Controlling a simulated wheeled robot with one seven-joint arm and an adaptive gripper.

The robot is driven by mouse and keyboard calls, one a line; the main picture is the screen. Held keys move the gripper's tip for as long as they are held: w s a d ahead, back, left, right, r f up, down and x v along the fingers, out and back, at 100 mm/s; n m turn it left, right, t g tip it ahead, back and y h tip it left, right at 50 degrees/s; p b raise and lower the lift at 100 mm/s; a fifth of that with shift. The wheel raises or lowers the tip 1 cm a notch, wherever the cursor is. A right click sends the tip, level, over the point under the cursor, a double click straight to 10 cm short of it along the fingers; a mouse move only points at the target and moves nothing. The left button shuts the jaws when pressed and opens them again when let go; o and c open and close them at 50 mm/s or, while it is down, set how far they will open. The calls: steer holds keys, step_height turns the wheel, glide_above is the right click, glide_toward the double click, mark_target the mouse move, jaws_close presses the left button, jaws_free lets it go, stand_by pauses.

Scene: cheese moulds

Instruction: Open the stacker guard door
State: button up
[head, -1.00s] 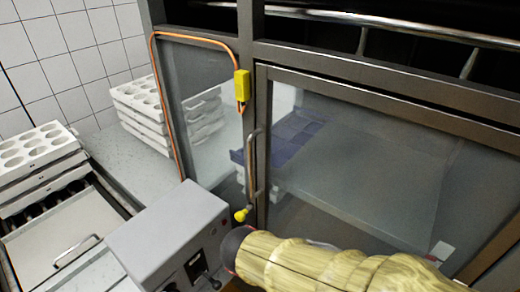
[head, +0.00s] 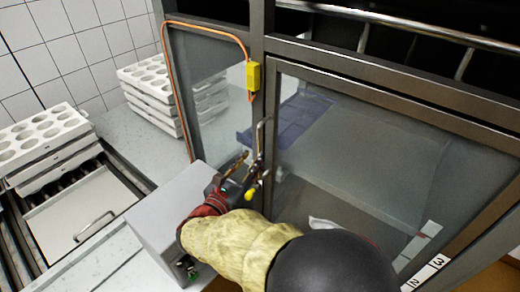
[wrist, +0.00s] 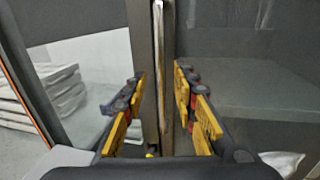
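The stacker guard door (head: 350,150) is a clear panel in a dark metal frame and looks closed against its left post (head: 257,40). Its upright handle (head: 260,135) is on the door's left edge; it also shows in the wrist view (wrist: 160,35). A yellow knob (head: 250,194) is below the handle. My gripper (head: 251,163) is at the handle's lower part, which it partly hides. In the wrist view my gripper (wrist: 158,82) is open, with yellow-padded fingers on either side of the handle and the dark post. I cannot tell whether a finger touches the handle.
A yellow switch box (head: 253,76) with an orange cable is on the post above the handle. A grey control box (head: 165,215) stands close left of my arm. White mould stacks (head: 150,85) (head: 42,135) are further left.

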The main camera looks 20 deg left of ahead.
mark_target(258, 151)
steer(key=w, duration=0.2)
steer(key=w+d, duration=0.1)
steer(key=w, duration=0.2)
steer(key=shift+w+d, duration=0.1)
steer(key=shift+w, duration=0.2)
steer(key=shift+c, duration=1.3)
steer(key=c, duration=0.4)
jaws_close()
